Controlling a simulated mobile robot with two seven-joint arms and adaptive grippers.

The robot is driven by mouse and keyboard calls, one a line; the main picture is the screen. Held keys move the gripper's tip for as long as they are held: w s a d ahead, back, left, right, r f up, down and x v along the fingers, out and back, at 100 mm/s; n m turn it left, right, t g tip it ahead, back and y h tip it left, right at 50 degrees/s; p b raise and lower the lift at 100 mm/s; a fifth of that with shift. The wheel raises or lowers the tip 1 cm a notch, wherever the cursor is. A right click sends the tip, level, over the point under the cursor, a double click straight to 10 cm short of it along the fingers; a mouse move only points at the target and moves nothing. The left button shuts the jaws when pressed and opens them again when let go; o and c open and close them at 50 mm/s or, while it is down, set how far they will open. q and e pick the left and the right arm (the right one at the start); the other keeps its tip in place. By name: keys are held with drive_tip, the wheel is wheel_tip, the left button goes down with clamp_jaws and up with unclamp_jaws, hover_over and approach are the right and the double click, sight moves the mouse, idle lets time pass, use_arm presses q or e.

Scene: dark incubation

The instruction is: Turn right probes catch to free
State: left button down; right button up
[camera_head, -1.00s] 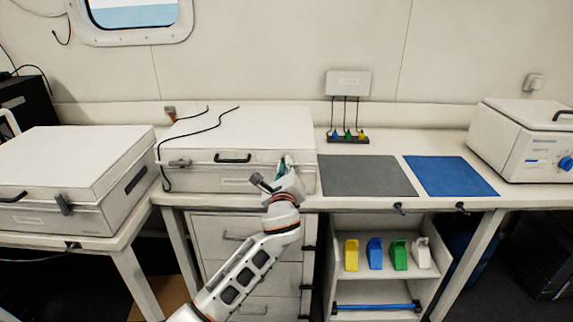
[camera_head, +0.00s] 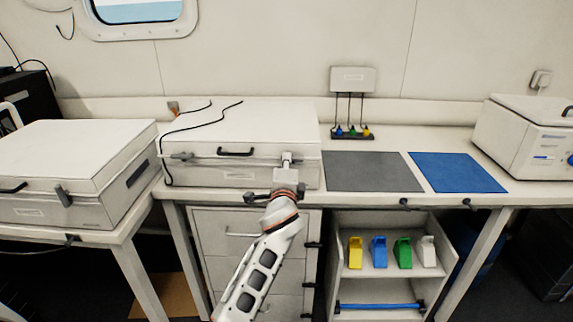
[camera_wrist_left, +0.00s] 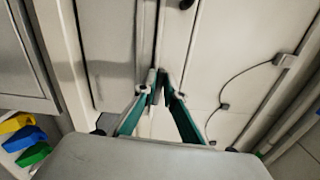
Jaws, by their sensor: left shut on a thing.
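The white probes case (camera_head: 238,125) stands closed on the bench, with a dark handle (camera_head: 236,152) at the middle of its front. Its left catch (camera_head: 181,157) lies sideways across the front. Its right catch (camera_head: 299,160) is mostly hidden by my left gripper (camera_head: 287,160), which reaches up to the case front from below. In the left wrist view the two green-lined fingers (camera_wrist_left: 159,78) meet at the lid seam, shut on the right catch. How far the catch is turned is hidden by the fingertips. My right gripper is in neither view.
A second white case (camera_head: 75,160) stands at the left. A grey mat (camera_head: 370,172) and a blue mat (camera_head: 457,173) lie right of the case. A white machine (camera_head: 520,140) stands at the far right. Black cables (camera_head: 200,127) cross the case lid.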

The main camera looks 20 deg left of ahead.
use_arm(q)
drive_tip(key=shift+f+n, duration=0.15)
drive_tip(key=shift+n, duration=0.45)
drive_tip(key=c, duration=2.1)
unclamp_jaws()
drive_tip(key=shift+c, duration=0.2)
drive_tip(key=v, duration=0.7)
drive_tip(key=shift+s, duration=0.25)
drive_tip(key=shift+d, duration=0.1)
drive_tip(key=s+f+n+g+h, duration=0.1)
drive_tip(key=s+f+n+h, duration=0.1)
drive_tip(key=s+f, duration=0.6)
drive_tip(key=s+f+n+g+h, duration=0.1)
drive_tip(key=s+f+g+h, duration=0.15)
drive_tip(key=f, duration=0.95)
drive_tip(key=s+f+n+g+h, duration=0.1)
drive_tip(key=s+f+n, duration=0.2)
drive_tip(key=s+f, duration=0.4)
drive_tip(key=s+d+f+n+g+h, duration=0.1)
drive_tip(key=s+f+n, duration=0.3)
drive_tip(key=s, duration=1.2)
wheel_tip(320, 180, down, 5)
drive_tip(key=shift+d+r+g+h, duration=0.2)
drive_tip(key=shift+d+g+h, duration=0.15)
drive_tip(key=shift+g+h, duration=0.25)
